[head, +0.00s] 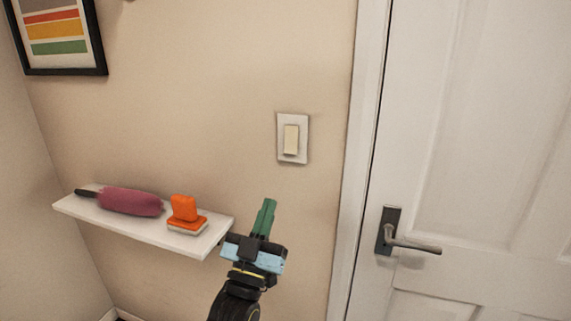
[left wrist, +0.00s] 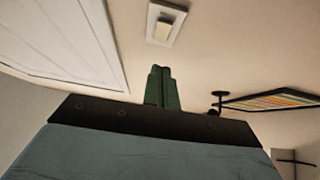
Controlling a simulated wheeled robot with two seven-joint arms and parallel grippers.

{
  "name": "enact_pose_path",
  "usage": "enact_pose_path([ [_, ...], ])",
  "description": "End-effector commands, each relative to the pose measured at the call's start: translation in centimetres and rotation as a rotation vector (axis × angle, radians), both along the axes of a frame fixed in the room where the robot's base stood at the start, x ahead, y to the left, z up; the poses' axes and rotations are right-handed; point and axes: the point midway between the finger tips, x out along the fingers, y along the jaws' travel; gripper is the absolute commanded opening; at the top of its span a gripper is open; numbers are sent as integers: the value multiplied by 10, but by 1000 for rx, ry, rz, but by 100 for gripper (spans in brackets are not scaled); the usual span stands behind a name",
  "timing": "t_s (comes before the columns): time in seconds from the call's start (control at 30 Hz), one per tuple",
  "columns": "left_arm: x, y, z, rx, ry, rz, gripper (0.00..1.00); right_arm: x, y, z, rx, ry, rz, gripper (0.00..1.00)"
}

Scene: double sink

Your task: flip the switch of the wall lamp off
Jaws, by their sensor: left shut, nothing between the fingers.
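The wall switch (head: 291,139) is a cream rocker in a white plate on the beige wall, left of the door frame. It also shows at the top of the left wrist view (left wrist: 163,28), beyond my fingertips. My left gripper (head: 266,205) has green fingers, shut with nothing between them. It points up, below and a little left of the switch, and appears apart from it. The lamp itself cannot be made out for sure. My right gripper is not in view.
A white shelf (head: 76,205) left of my gripper holds a pink duster (head: 130,202) and an orange-handled brush (head: 184,209). A white door (head: 480,130) with a dark lever handle (head: 410,245) stands at right. A framed picture (head: 55,36) hangs upper left. The wall around the switch is clear.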

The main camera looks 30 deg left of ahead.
Motion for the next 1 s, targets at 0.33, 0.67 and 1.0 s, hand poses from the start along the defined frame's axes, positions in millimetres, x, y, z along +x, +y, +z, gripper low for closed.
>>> enact_pose_path([
  [0.33, -3, 1, 8, 3, -23, 6, 0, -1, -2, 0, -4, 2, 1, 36],
  [0.67, 23, 7, 32, 4, -25, 4, 0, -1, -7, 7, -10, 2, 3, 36],
  [1.0, 80, 21, 72, 3, -21, 4, 0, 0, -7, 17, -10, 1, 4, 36],
])
